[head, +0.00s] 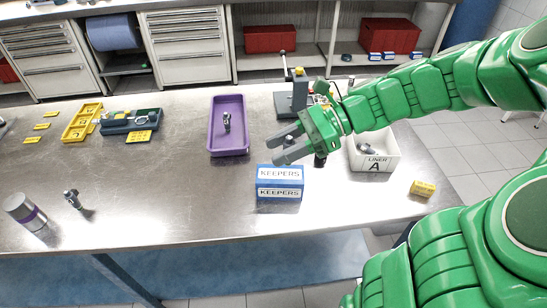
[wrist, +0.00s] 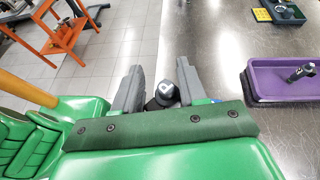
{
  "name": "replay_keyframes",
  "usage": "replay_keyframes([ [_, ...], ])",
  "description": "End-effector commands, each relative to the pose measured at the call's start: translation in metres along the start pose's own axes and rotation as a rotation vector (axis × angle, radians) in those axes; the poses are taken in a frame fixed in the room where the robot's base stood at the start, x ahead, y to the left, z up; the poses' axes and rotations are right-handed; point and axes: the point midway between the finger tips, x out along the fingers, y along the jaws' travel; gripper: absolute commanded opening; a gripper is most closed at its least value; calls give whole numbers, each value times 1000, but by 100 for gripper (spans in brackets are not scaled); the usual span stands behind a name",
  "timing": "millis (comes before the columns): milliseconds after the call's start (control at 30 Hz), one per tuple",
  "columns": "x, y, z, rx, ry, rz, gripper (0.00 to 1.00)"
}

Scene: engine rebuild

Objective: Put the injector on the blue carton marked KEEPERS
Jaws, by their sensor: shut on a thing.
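My gripper (head: 287,149) is at the middle right of the table in the head view, its fingers pointing left. In the wrist view the fingers (wrist: 159,88) are closed on a small dark part with a round grey end, likely the injector (wrist: 167,92). The fingers and palm hide most of it. The blue carton marked KEEPERS (head: 279,193) stands on the table, white label on its top and front. The fingertips appear just above and behind its back edge in the head view. I cannot tell the height gap.
A purple tray (head: 215,143) holding a small dark part is left of the gripper. A white LINER A bin (head: 375,163) and a yellow box (head: 422,189) are to the right. A metal cylinder (head: 26,212) and another small part (head: 73,199) stand at front left.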

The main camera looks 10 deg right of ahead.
Motion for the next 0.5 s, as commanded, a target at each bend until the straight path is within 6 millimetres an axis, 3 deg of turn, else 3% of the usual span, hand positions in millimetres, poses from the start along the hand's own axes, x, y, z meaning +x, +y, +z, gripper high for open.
replay_keyframes([
  [100, 4, -17, -8, 2, -2, 3, 11],
  [500, 22, -49, -46, 3, -3, 2, 11],
])
